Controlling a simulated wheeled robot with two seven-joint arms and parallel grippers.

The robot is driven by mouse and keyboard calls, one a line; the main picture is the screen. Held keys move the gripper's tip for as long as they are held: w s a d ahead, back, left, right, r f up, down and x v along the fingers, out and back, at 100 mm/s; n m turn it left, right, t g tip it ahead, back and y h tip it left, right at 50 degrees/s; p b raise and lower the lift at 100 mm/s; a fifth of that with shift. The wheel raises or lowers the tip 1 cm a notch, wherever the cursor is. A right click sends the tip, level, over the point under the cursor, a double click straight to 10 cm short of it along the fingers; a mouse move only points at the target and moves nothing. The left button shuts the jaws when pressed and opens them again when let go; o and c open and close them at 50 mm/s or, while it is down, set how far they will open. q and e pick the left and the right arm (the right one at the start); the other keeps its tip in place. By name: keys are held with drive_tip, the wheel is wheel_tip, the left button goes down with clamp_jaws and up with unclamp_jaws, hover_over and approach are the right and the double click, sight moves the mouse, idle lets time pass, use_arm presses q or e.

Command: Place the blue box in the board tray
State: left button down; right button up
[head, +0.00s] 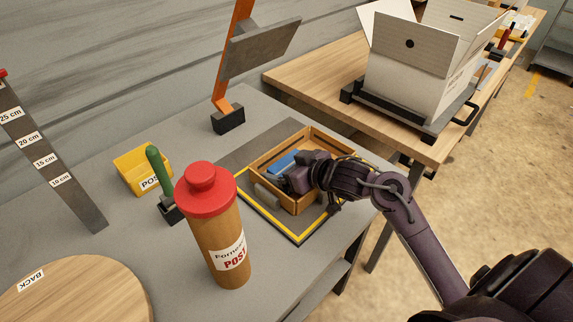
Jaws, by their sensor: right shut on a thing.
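The blue box (281,163) is inside the wooden tray (335,145), near its left wall. The tray stands on a dark board (262,203) edged in yellow. My right gripper (296,174) reaches into the tray from the right and is shut on the blue box. The gripper hides part of the box, so I cannot tell whether the box touches the tray floor. My left gripper is out of view.
A red-capped brown bottle (215,235) stands in front of the tray. A yellow bin (135,168) and a green-handled item (155,165) are at left. An orange post (228,60) stands behind. A white carton (410,65) sits on another table.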

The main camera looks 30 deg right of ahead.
drive_tip(key=o, duration=0.9)
drive_tip(key=shift+c, duration=0.2)
drive_tip(key=shift+s+r, duration=0.1)
drive_tip(key=shift+r, duration=0.1)
drive_tip(key=p+v, duration=0.1)
drive_tip(key=v, duration=1.1)
drive_tip(key=shift+f, duration=0.1)
